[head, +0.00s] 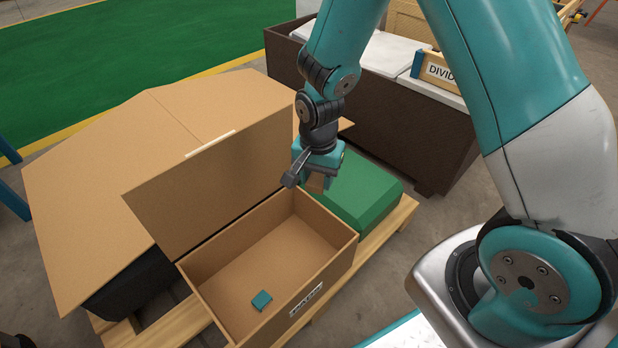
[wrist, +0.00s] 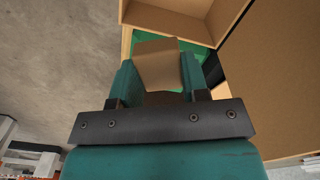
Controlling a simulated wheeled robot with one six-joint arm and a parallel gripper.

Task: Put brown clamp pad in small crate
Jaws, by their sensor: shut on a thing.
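My gripper (head: 316,172) is shut on the brown clamp pad (head: 317,183), a small tan-brown block. The pad also shows between the two teal fingers in the wrist view (wrist: 158,66). It is held above the green box, near the far right corner of the small crate (head: 345,250). The crate is a brown open box with its lid (head: 210,185) raised on the left side. Inside the crate a small teal pad (head: 261,300) lies on the floor near the front. The held pad is outside the crate's opening.
A green box (head: 362,195) stands behind the crate on a wooden pallet (head: 400,214). A large brown panel (head: 100,165) lies at the left over a black bin (head: 140,285). A dark brown bench (head: 390,118) stands behind. Most of the crate floor is clear.

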